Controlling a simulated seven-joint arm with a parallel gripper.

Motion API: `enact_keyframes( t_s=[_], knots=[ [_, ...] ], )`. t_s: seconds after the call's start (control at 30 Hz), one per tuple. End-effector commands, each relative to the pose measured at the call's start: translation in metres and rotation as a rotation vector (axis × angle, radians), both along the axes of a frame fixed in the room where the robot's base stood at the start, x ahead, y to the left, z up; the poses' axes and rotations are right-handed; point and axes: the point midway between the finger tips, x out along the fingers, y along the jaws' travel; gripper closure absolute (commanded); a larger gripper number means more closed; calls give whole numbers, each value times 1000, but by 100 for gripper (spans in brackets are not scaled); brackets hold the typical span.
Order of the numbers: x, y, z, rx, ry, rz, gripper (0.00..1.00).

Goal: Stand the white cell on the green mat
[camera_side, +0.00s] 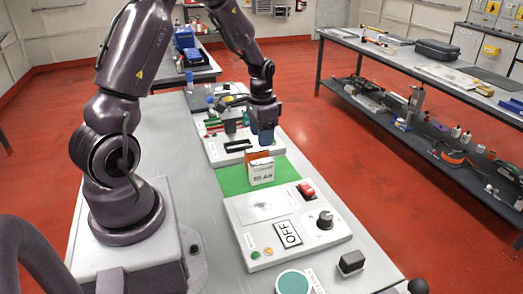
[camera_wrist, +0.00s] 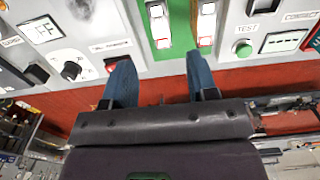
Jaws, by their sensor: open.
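The white cell (camera_side: 261,171) appears upright on the green mat (camera_side: 232,181), with dark print on its near face. An orange-topped object (camera_side: 257,155) shows close behind it, mostly hidden. In the wrist view, two white-and-red cell ends (camera_wrist: 158,25) and (camera_wrist: 206,24) show side by side on or by the green mat (camera_wrist: 181,30), with a gap between them; I cannot tell which is the white cell there. My gripper (camera_side: 266,140) is above and just beyond the cells in the side view. In the wrist view its blue fingers (camera_wrist: 159,70) are apart, with nothing seen between them.
A panel with an OFF label, black knob and red switch (camera_side: 306,190) stands in front of the mat. Another panel (camera_side: 217,153) with a dark slot stands behind it. A teal disc (camera_side: 294,282) and a dark block (camera_side: 351,262) lie nearer.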

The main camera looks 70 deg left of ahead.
Motion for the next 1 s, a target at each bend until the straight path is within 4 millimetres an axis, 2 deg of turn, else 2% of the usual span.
enact_keyframes(
  t_s=[0.1,0.23,0.37,0.47,0.53,0.7,0.83,1.0],
  knots=[
    [1,0,18,1,-3,0,47],
    [1,-1,30,2,-4,0,47],
    [3,-17,55,21,-34,-6,47],
    [1,-46,91,46,-86,-10,47],
    [-5,-72,118,62,-135,-11,47],
    [-38,-133,172,74,-261,-11,47],
    [-71,-170,196,59,-357,-9,47],
    [-108,-198,208,24,-448,-6,47]
  ],
)
